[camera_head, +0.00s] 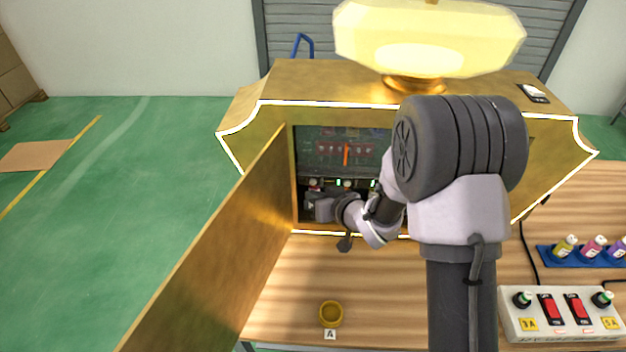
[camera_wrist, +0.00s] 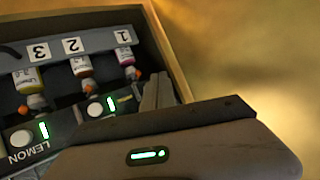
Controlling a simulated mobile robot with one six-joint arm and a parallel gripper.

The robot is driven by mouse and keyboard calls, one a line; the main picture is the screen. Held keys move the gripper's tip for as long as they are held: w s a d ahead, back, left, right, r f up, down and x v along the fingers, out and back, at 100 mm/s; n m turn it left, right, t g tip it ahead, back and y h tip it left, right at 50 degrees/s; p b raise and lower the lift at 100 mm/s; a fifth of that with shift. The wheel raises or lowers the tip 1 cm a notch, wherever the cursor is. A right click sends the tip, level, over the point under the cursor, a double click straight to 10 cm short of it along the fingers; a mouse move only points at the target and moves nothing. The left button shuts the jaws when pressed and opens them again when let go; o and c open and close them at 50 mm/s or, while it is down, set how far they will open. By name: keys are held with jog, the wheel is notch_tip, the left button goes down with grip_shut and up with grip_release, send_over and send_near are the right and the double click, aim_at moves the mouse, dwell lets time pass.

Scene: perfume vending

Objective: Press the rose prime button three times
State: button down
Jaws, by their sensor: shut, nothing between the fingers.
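My gripper (camera_head: 314,206) is shut and empty inside the open gold cabinet (camera_head: 262,112), at the lower left of its opening. In the wrist view my gripper's fingers (camera_wrist: 157,88) point up toward the bottles, to the right of a white round button (camera_wrist: 95,110) with a green light. Another white button (camera_wrist: 20,138) at the left has a green light and the label LEMON. The rose label is not readable in either view; my gripper hides part of the panel. I cannot tell whether the fingers touch a button.
Bottles hang under a rail (camera_wrist: 92,48) numbered 1 to 3. The cabinet's open door (camera_head: 215,250) stands close at left. A yellow cup (camera_head: 331,313) sits on the table by label A. A switch box (camera_head: 562,313) and blue bottle rack (camera_head: 560,258) are at right.

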jog(key=shift+w, duration=0.65)
jog(key=shift+w, duration=0.1)
dwell(1.5)
jog(key=shift+w, duration=0.3)
jog(key=shift+w, duration=0.45)
dwell(0.5)
dwell(0.3)
jog(key=shift+s+b, duration=0.3)
jog(key=shift+s, duration=0.55)
